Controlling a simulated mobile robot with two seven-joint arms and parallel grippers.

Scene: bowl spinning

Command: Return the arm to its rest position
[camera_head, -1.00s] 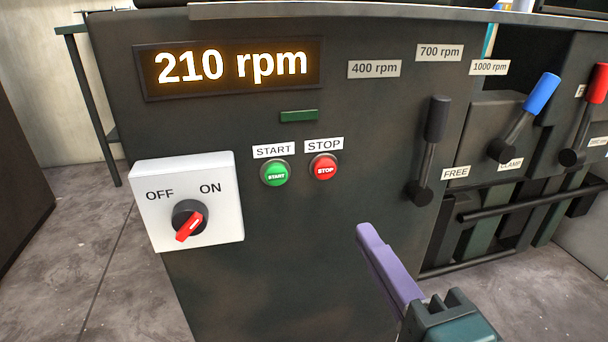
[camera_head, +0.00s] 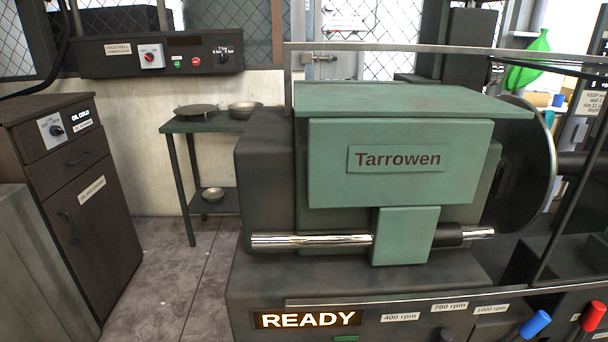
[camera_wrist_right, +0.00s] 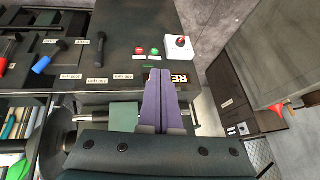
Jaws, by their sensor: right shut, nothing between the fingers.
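My right gripper (camera_wrist_right: 162,98) shows in the right wrist view as two purple fingers pressed together, shut and empty. It is in front of the lathe's dark control panel (camera_wrist_right: 130,30), partly covering the display. Neither gripper shows in the head view. The head view holds the green Tarrowen machine (camera_head: 400,160) with its display (camera_head: 307,319) reading READY. The red and green buttons (camera_wrist_right: 147,51) and the white OFF/ON switch (camera_wrist_right: 180,45) show in the right wrist view.
Blue (camera_head: 536,323) and red (camera_head: 593,316) lever knobs stand at the lower right. A dark cabinet (camera_head: 85,190) stands left. A small table (camera_head: 185,126) with metal bowls is behind. A large disc (camera_head: 525,170) is on the machine's right. Floor between cabinet and machine is clear.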

